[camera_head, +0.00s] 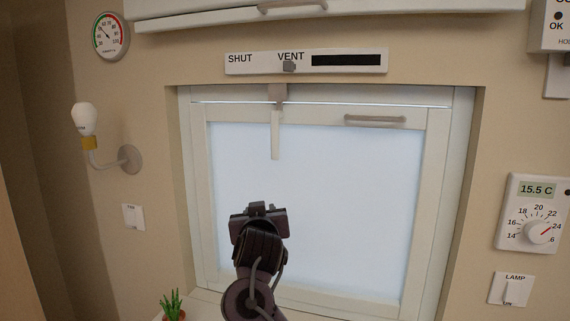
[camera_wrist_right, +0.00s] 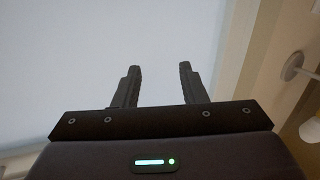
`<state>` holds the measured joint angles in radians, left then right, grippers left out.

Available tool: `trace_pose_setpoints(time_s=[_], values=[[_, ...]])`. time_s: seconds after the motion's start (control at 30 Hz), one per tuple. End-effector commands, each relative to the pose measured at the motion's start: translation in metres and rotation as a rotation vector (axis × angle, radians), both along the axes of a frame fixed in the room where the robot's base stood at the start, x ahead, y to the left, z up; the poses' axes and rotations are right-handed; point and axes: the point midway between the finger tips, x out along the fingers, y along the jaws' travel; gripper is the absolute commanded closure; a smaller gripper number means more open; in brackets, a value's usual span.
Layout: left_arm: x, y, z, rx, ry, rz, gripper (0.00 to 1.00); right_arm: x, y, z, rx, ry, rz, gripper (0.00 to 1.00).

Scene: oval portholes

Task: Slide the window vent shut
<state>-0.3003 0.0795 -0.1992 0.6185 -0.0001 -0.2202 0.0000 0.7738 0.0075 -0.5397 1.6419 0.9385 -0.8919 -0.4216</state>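The window vent (camera_head: 253,67) is a white strip above the window, marked SHUT at its left and VENT near its middle. Its small grey knob (camera_head: 289,66) sits just under the word VENT. A long dark slot (camera_head: 346,60) shows at the strip's right end. My right gripper (camera_head: 258,208) is in front of the lower left part of the pane, well below the vent and apart from it. In the right wrist view its two fingers (camera_wrist_right: 158,80) are apart with nothing between them. My left gripper is not in view.
The window (camera_head: 330,190) has a grey latch with a hanging handle (camera_head: 275,130) and a bar handle (camera_head: 375,120). A cabinet (camera_head: 400,8) overhangs the vent. A wall lamp (camera_head: 86,120) stands out at left, and a thermostat (camera_head: 535,213) is at right.

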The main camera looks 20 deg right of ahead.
Motion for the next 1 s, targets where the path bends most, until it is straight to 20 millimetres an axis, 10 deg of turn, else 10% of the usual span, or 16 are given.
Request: trace_pose_setpoints(time_s=[0.03,0.2,0.4,1.0], values=[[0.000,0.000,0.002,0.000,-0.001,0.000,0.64,0.002,0.000,0.050,-0.019,-0.085,-0.038,0.62],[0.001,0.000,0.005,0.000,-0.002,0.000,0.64,-0.016,-0.007,0.174,-0.068,-0.308,-0.186,0.62],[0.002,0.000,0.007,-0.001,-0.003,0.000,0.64,-0.049,-0.015,0.257,-0.093,-0.464,-0.316,0.62],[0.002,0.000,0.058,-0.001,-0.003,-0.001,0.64,-0.007,-0.053,0.303,-0.100,-0.495,-0.350,0.62]])
